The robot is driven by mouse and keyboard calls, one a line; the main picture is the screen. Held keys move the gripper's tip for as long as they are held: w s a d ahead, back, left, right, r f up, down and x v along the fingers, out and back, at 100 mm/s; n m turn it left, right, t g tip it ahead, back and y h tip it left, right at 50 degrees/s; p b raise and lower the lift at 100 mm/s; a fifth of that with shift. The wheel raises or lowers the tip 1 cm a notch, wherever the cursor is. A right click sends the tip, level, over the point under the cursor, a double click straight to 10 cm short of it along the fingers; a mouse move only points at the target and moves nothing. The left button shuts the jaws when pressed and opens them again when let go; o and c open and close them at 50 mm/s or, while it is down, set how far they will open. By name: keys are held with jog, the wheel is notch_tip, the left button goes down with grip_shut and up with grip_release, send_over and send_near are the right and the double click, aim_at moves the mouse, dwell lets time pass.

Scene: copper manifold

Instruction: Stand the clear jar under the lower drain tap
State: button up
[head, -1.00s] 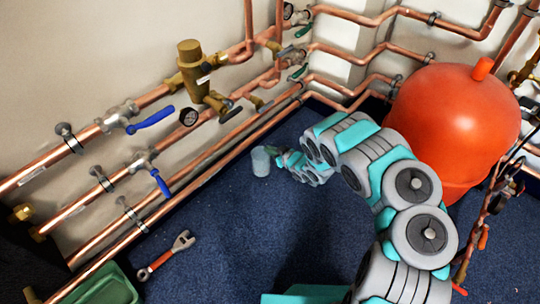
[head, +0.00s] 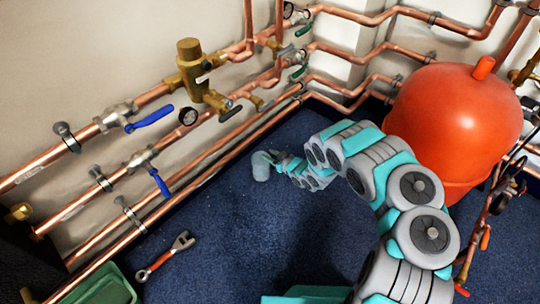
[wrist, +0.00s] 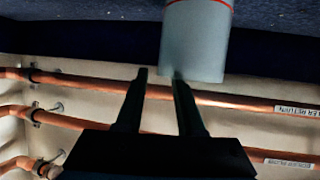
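The clear jar (head: 261,169) looks pale grey and stands upright on the blue floor near the wall pipes. In the wrist view the jar (wrist: 198,42) has a red line around it, and part of it is cut off by the picture's edge. My gripper (head: 274,157) is beside the jar's top in the head view. In the wrist view my gripper (wrist: 160,74) has its fingers apart. The jar is off the right fingertip, not between the fingers; I cannot tell if they touch. A small brass tap (head: 261,103) sits on the wall pipes; I cannot tell if it is the lower drain tap.
Copper pipes (head: 205,172) run along the wall, with blue-lever valves (head: 150,119). An orange tank (head: 455,115) stands right of my arm. A wrench (head: 167,256) and a green tray (head: 108,290) are on the floor at lower left. The floor between is clear.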

jog(key=shift+r, duration=0.15)
jog(key=shift+s+d+r, duration=0.15)
jog(key=shift+s+d, duration=0.2)
jog(key=shift+s, duration=0.05)
jog(key=p+v, duration=0.1)
jog(key=v, duration=1)
